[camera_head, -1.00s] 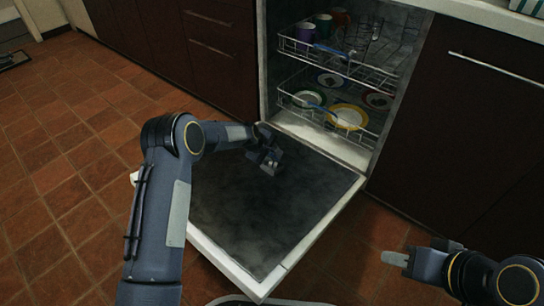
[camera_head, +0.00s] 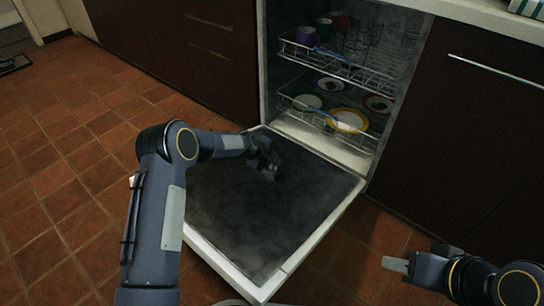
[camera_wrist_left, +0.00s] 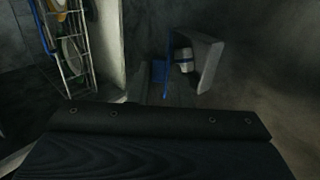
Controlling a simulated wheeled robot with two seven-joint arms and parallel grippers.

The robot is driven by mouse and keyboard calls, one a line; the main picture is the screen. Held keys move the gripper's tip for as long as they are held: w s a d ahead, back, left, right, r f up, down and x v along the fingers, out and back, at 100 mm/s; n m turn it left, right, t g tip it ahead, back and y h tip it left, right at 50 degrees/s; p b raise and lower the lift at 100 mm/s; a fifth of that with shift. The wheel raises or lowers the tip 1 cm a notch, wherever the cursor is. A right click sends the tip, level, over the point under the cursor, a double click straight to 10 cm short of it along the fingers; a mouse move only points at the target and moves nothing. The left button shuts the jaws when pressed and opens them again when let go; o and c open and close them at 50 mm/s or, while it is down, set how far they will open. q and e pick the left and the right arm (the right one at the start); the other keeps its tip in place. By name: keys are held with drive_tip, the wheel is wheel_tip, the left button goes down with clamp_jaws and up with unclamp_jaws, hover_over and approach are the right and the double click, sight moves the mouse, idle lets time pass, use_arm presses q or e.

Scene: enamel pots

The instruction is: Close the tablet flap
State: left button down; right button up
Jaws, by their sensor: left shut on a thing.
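The dishwasher door (camera_head: 300,250) lies open and flat in the head view. In the left wrist view a grey, blue-edged angled piece, which looks like the tablet flap (camera_wrist_left: 208,62), stands raised. A small white-and-blue thing, perhaps the tablet (camera_wrist_left: 184,58), shows beside it, with a blue patch to its left. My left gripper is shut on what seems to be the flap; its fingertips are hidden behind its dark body. My right gripper (camera_head: 396,264) is off the door at the lower right; its jaw gap is unclear.
The upper rack (camera_head: 340,62) holds cups, and the lower rack (camera_head: 325,113) holds plates; both sit inside the dishwasher. A dark cabinet (camera_head: 460,130) stands to the right. Tiled floor (camera_head: 70,170) is clear on the left.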

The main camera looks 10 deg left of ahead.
use_arm(q)
drive_tip(key=shift+s+a+f+t+h, duration=0.25)
drive_tip(key=shift+s+f+t+h, duration=0.1)
drive_tip(key=shift+s+f+t, duration=0.15)
drive_tip(key=shift+s+a+f+t+h, duration=0.2)
drive_tip(key=shift+s+f+t+h, duration=0.2)
drive_tip(key=shift+t, duration=0.1)
drive_tip(key=shift+s+a+f+t+h, duration=0.1)
drive_tip(key=shift+s+f+t+h, duration=0.25)
drive_tip(key=shift+f+t+h, duration=0.35)
drive_tip(key=shift+r+t, duration=0.3)
drive_tip(key=c, duration=1.4)
unclamp_jaws()
drive_tip(key=shift+r, duration=0.1)
drive_tip(key=shift+a, duration=0.1)
drive_tip(key=shift+w, duration=0.1)
